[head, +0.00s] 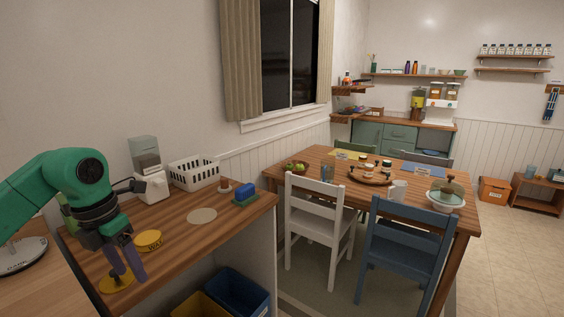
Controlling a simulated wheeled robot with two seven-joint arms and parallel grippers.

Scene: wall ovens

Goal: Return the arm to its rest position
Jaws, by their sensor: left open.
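My left gripper (128,263) shows at the left of the head view. The green arm comes in from the left edge and bends down, so the fingers point down over the near left part of the wooden counter (175,232). The gripper is open and nothing shows between its fingers. A yellow round base (117,281) stands just below and left of the fingertips; I cannot tell if they touch. A yellow disc with lettering (149,240) lies just right of the gripper. My right gripper is not in view.
A white dispenser (150,186), a white basket (194,173), a blue-green block (245,196) and a pale round mat (202,216) are on the counter. Bins (238,290) stand below. A dining table (335,168) with chairs (316,220) stands right.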

